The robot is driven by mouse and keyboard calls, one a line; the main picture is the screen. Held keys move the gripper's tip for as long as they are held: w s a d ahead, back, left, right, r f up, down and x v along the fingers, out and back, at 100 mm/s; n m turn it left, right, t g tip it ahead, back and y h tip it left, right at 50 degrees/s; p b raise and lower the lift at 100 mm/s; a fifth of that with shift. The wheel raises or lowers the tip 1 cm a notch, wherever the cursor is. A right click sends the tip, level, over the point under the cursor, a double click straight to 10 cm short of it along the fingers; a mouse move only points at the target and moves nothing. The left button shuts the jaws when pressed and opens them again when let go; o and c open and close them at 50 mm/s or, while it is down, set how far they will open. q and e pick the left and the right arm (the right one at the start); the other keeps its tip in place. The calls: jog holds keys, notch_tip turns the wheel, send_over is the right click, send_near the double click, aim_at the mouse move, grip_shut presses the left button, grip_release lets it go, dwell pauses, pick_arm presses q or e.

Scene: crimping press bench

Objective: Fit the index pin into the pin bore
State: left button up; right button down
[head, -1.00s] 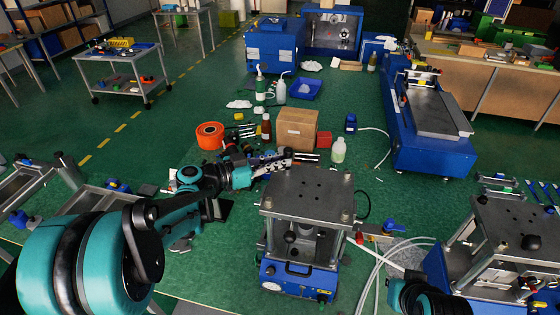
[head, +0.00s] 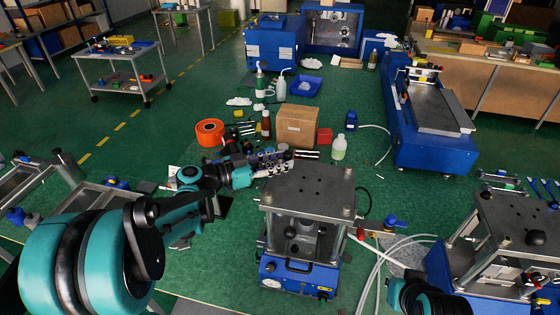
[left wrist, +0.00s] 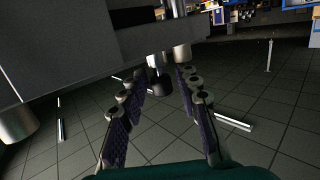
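My left gripper (head: 288,160) is beside the back left corner of the middle press's top plate (head: 312,190). In the left wrist view its two fingers (left wrist: 158,80) are apart, with nothing clearly held between them. A dark round knob-like part (left wrist: 159,87) under a metal rod shows between and beyond the fingertips; I cannot tell whether it touches them. The press (head: 300,275) has a blue base, steel columns and small dark holes in its top plate. I cannot make out the index pin or tell which hole is the pin bore. My right gripper is out of view.
A cardboard box (head: 297,125), an orange spool (head: 210,133) and several bottles stand behind the press. A second press (head: 500,240) is at the right, with pale hoses (head: 375,268) between the two. Open green surface (head: 215,270) lies left of the middle press.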

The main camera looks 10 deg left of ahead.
pick_arm(q)
jog(key=v, duration=1.2)
dwell(0.6)
